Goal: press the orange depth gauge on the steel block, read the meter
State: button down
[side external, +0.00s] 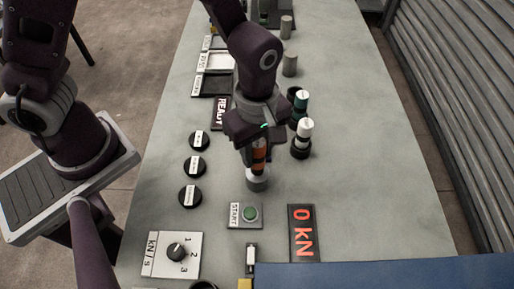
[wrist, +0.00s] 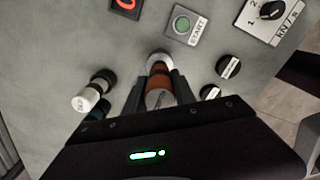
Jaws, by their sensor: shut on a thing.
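My gripper (side external: 258,150) is shut on the orange depth gauge (side external: 259,160), which it holds upright. The gauge also shows between the fingers in the wrist view (wrist: 158,84). The round steel block (side external: 257,182) is directly under the gauge; its pale rim shows in the wrist view (wrist: 159,57). The gauge's lower end meets the block in the picture, but I cannot tell whether it presses on it. A black meter panel (side external: 303,233) shows "0 kN" in red. Another dark panel (side external: 219,112) with white letters, apparently "READY", is partly hidden by my arm.
A green START button (side external: 249,213) is in front of the block, with a kN/s dial (side external: 175,252) at front left. Several black labelled discs (side external: 194,167) lie left. The table's right side is clear.

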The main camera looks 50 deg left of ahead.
jog(key=shift+f, duration=0.55)
dwell(1.3)
jog(key=shift+r, duration=3.55)
jog(key=w+a+m, duration=0.4)
jog(key=a+m, duration=0.4)
jog(key=a, duration=0.2)
jog(key=w+a+m, duration=0.5)
jog(key=a+m, duration=0.2)
jog(key=a, duration=0.3)
jog(key=shift+w+a+f+m, duration=0.2)
jog(key=shift+a+f+m, duration=0.05)
jog(key=shift+f+m, duration=0.2)
